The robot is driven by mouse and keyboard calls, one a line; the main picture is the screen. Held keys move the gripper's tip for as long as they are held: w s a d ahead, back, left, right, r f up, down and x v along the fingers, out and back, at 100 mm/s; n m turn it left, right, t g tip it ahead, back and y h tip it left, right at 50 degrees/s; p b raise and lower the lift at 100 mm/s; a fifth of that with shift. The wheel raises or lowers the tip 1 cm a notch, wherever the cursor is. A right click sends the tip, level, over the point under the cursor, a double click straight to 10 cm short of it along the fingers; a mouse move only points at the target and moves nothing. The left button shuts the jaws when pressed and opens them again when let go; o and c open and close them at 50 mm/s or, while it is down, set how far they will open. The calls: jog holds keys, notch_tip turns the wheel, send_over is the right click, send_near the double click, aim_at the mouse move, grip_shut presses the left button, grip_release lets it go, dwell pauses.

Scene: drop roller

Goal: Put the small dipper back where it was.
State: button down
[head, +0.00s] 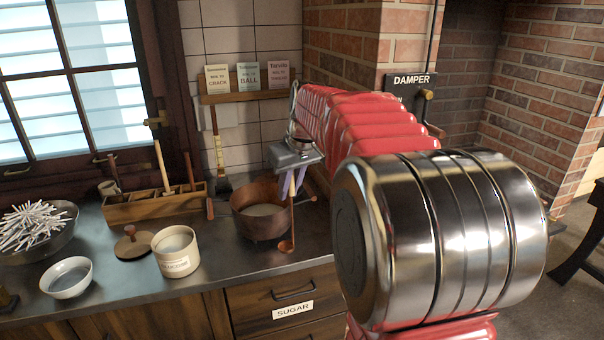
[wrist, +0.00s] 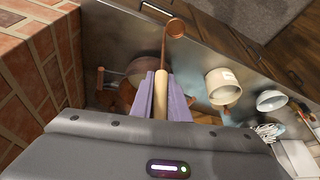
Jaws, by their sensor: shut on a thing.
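My gripper (head: 293,180) has purple fingers shut on the pale wooden handle of the small dipper (head: 291,218). The dipper hangs nearly upright, its small copper bowl lowest, in front of and to the right of the copper pot (head: 262,226). In the wrist view the fingers (wrist: 162,104) are on either side of the handle, and the dipper's thin copper stem (wrist: 165,55) ends in the round bowl. The wooden rack (head: 148,207) on the counter holds several upright tools. Which place was the dipper's own cannot be told from these frames.
A labelled cream crock (head: 176,252), its wooden lid (head: 133,245), a white bowl (head: 67,278) and a bowl of white sticks (head: 40,228) stand to the left. Three cards (head: 249,76) stand on a wall shelf. A brick wall (head: 342,45) rises close behind my arm.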

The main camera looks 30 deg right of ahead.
jog(key=a+f, duration=1.9)
jog(key=f, duration=0.4)
jog(key=shift+a+f, duration=0.35)
jog(key=shift+a, duration=0.05)
jog(key=shift+d, duration=0.1)
